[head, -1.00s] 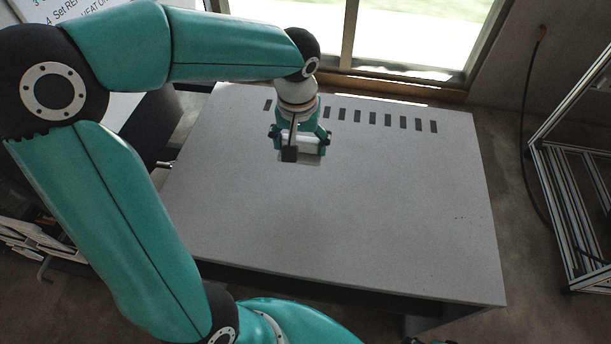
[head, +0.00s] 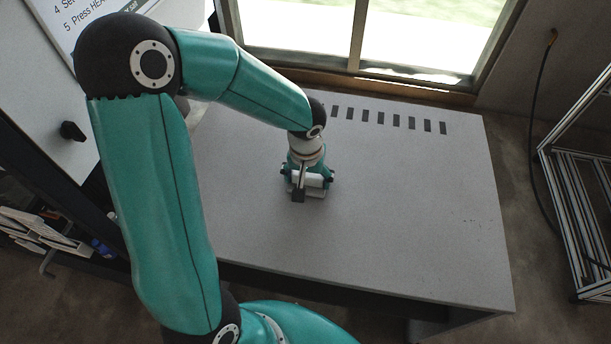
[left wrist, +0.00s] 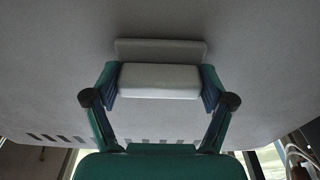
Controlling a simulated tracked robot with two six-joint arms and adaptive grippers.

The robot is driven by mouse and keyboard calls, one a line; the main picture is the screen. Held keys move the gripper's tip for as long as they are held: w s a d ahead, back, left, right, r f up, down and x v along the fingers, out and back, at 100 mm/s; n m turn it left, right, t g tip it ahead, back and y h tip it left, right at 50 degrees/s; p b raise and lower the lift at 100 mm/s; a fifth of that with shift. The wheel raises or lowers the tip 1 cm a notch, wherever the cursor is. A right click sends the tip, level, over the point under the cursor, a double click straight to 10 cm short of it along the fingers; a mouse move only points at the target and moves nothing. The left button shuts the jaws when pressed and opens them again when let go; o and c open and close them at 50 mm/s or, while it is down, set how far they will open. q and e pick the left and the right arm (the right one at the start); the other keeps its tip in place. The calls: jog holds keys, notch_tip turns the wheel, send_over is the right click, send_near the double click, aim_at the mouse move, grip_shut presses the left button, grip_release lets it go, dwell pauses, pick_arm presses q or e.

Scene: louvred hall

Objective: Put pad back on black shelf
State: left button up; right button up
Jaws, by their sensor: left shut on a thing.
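The pad (head: 312,184) is a pale, whitish block with a thin grey slab along one side. My left gripper (head: 307,180) is shut on it over the grey table. In the left wrist view the pad (left wrist: 160,80) lies crosswise between the two fingers, with the grey slab (left wrist: 160,48) just beyond it. Whether the pad touches the table is hard to tell. A dark shelf unit (head: 108,262) stands at the lower left of the head view, partly hidden by my left arm. My right gripper is out of view.
The grey table (head: 400,210) is otherwise bare, with a row of dark slots along its far edge. White flat items (head: 40,228) lie at the dark unit. A white board (head: 50,110) stands at left, a metal frame (head: 575,200) at right.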

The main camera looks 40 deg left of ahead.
pick_arm(q)
jog(key=o, duration=1.1)
